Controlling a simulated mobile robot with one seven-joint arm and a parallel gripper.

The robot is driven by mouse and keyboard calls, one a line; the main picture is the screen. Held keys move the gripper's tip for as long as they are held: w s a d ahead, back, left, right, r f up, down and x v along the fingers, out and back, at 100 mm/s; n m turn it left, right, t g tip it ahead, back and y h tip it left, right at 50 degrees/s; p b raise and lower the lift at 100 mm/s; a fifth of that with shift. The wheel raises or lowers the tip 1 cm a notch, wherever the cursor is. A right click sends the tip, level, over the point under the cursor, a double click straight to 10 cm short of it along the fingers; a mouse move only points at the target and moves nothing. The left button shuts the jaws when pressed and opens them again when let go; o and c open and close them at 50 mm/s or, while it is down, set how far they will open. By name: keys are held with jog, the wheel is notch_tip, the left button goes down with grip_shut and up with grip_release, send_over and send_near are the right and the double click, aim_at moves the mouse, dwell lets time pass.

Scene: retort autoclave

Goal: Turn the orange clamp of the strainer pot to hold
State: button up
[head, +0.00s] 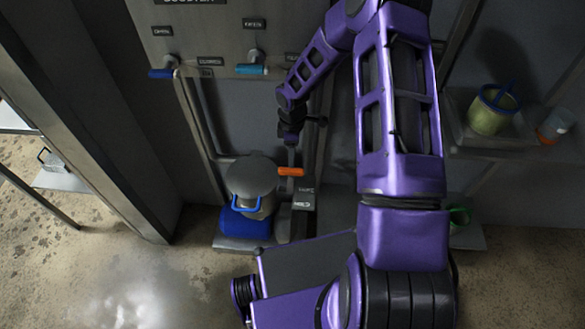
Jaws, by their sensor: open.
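The strainer pot (254,174) is a grey, round-lidded vessel low at the wall, left of centre, with a blue handle (238,205) on its front left. The orange clamp (291,171) sticks out to the right from the pot's right side, roughly level. A small dark plate with lettering (304,197) is just below and right of the clamp; the words are too small to read surely. My gripper (291,149) is open and points down just above the clamp, with no clear contact. Its fingers are small and dark here.
Pipes (199,125) run down the wall left of the pot. A panel above carries blue (161,73) and teal (251,70) valve handles. A blue bin (245,225) sits at the pot's foot. A shelf at right holds a green-filled container (493,112) and a white-and-orange cup (556,126).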

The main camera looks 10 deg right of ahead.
aim_at(292, 170)
notch_tip(292, 170, down, 7)
jog(key=shift+b, duration=0.35)
grip_shut()
